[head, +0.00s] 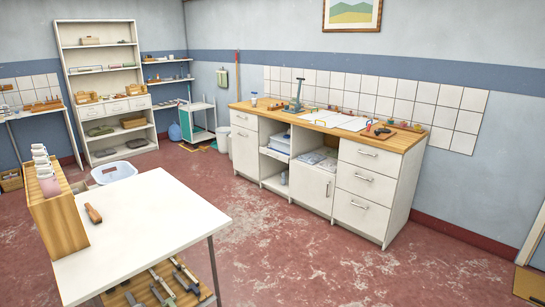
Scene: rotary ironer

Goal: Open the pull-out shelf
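A white counter unit with a wooden top (383,142) stands against the back wall. I cannot tell which part is the pull-out shelf, and no shelf visibly sticks out. Neither of my grippers is in view.
A white table (155,235) with a wooden rack (55,205) and a brown-handled tool (93,214) is close at left. A tall shelf unit (75,110), a trolley (200,106) and a white tub (113,174) stand behind. Red floor (270,245) is clear before the counter.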

